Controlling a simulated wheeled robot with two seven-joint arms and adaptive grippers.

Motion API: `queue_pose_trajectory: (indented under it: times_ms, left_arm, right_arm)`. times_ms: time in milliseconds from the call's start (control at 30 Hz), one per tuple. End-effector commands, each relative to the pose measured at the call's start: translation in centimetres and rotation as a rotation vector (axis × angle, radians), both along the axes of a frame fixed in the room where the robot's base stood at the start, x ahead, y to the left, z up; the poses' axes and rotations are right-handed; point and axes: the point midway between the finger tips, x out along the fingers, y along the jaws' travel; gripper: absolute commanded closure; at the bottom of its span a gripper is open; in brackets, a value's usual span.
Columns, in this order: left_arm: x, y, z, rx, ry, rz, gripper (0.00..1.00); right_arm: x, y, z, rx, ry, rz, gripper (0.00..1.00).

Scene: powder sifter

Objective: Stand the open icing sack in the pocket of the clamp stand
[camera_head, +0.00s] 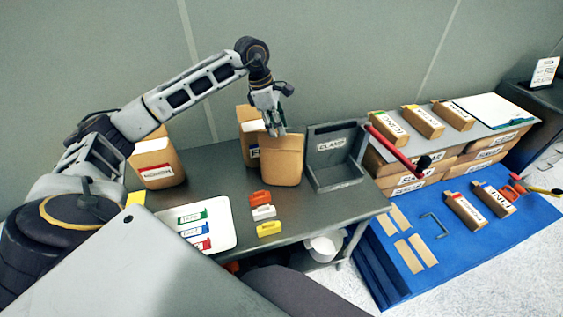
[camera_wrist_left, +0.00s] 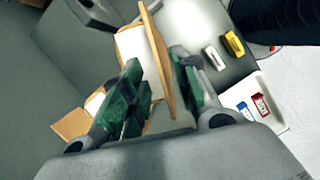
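Two brown paper sacks stand close together on the grey bench: a front one (camera_head: 281,165) with a plain face, and a rear one (camera_head: 246,122) whose label is partly hidden. I cannot tell which is the icing sack. The grey clamp stand (camera_head: 338,180), marked CLAMP, stands just right of them with its pocket empty. My left gripper (camera_head: 274,128) points down at the front sack's top edge. In the left wrist view its green-padded fingers (camera_wrist_left: 160,95) are apart, with a brown sack wall (camera_wrist_left: 162,62) between them; contact is unclear. My right gripper is out of view.
A red-labelled sack (camera_head: 158,165) stands at the bench's left. A white tray (camera_head: 230,225) holds coloured clips, and loose clips (camera_head: 264,212) lie in front of the sacks. A red-handled bar (camera_head: 393,148) juts out right of the clamp stand. Boxes (camera_head: 470,152) fill the right side.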

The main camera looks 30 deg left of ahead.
Motion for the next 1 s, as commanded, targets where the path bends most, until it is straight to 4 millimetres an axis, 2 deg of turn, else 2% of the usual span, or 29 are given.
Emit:
queue_pose_trajectory:
  times_ms: [100, 300, 1000]
  left_arm:
    - [0.1, -0.3, -1.2, 0.000, 0.003, -0.001, 0.70]
    - [0.3, -0.5, -2.2, 0.000, 0.000, 0.000, 0.70]
    - [0.3, -0.5, -2.3, 0.000, 0.000, 0.000, 0.70]
  right_arm:
    - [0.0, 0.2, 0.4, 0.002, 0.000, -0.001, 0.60]
    - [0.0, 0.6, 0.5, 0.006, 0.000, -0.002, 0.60]
    - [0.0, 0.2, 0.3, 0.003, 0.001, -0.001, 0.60]
